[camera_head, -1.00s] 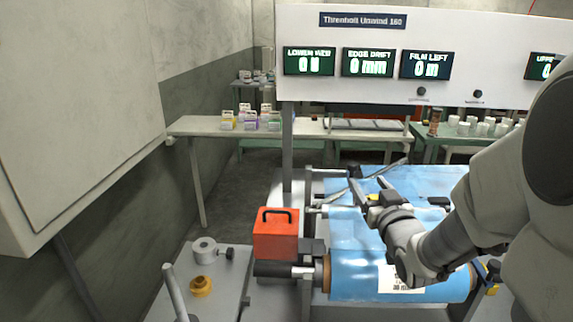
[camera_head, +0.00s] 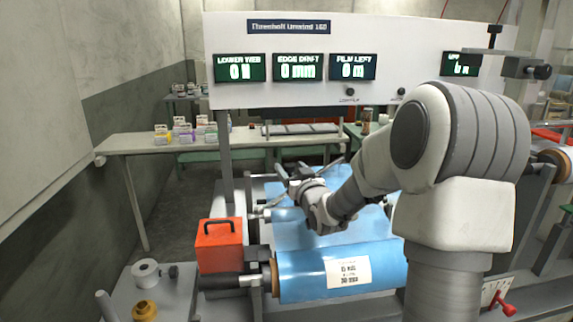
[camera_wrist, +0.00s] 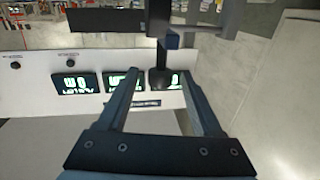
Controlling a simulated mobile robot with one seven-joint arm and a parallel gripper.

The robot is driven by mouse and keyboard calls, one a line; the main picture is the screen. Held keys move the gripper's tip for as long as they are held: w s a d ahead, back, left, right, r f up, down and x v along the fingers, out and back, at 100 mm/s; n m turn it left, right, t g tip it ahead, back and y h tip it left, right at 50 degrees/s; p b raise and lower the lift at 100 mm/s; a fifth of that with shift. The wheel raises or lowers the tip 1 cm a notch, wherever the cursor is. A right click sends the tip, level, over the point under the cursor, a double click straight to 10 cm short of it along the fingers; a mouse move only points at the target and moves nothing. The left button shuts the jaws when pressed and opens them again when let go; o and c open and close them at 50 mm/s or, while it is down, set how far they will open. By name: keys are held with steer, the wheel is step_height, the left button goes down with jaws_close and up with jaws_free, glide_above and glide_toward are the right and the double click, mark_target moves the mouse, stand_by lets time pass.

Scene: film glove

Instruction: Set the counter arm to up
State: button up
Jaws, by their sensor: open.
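My gripper (camera_head: 302,176) is open over the back part of the blue film web (camera_head: 300,235) in the head view. In the wrist view its two fingers (camera_wrist: 160,66) stand apart, with a dark post with a rounded end (camera_wrist: 160,78) showing between or beyond them. I cannot tell whether they touch it, or whether it is the counter arm. A thin grey rod (camera_head: 334,163) lies close to the gripper in the head view. The film-left display (camera_head: 353,67) reads 0 m. No part is clearly identifiable as the counter arm.
The white display panel (camera_head: 300,95) stands behind the gripper. An orange-red box (camera_head: 219,246) sits left of the film roll (camera_head: 310,280). A red-handled lever (camera_head: 507,308) is at lower right. A long bench (camera_head: 130,146) stands at the back left.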

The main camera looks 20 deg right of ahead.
steer(key=shift+w+d, duration=0.1)
steer(key=shift+w, duration=2.15)
jaws_close()
